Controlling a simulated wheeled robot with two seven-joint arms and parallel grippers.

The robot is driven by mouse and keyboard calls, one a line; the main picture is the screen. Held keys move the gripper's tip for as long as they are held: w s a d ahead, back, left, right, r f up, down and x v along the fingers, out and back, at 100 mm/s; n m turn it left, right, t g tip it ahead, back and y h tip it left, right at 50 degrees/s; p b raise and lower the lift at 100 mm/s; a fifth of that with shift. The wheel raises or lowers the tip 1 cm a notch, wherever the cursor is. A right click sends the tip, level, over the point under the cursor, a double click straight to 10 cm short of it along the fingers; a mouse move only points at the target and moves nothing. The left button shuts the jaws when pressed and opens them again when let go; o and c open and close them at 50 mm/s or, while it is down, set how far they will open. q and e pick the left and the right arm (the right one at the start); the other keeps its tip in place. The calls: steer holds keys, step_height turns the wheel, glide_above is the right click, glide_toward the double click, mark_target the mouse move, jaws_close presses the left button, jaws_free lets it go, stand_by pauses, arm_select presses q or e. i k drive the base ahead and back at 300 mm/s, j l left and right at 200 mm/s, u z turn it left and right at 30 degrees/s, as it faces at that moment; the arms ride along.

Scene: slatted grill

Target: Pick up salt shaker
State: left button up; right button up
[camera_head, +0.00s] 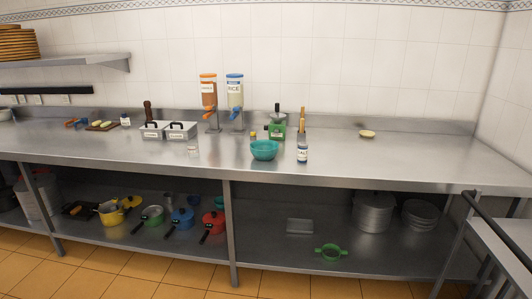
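A small bottle with a white label and dark blue parts (302,154) stands upright near the front edge of the steel counter (400,172). Its label seems to read "SALT", so I take it for the salt shaker, though the print is tiny. It stands just right of a teal bowl (264,151), and nothing hides it. Another small white container with a dark top (125,119) stands farther left on the counter; its label is too small to read. Neither of my grippers shows in the head view.
Two dispensers (208,92) (235,93) and lidded containers (181,130) stand left. The counter right of the bottle is mostly clear. A metal rail (495,222) stands lower right.

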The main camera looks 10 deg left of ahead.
mark_target(303, 147)
steer(key=i+j+z, duration=0.15)
steer(key=i+j, duration=0.25)
steer(key=i+j+z, duration=0.1)
steer(key=i+j, duration=0.4)
steer(key=i+j+z, duration=0.15)
steer(key=i+j, duration=0.35)
steer(key=i+j+z, duration=0.15)
steer(key=i+j, duration=0.4)
steer(key=i+j+z, duration=0.1)
steer(key=i+j, duration=0.35)
steer(key=j, duration=0.2)
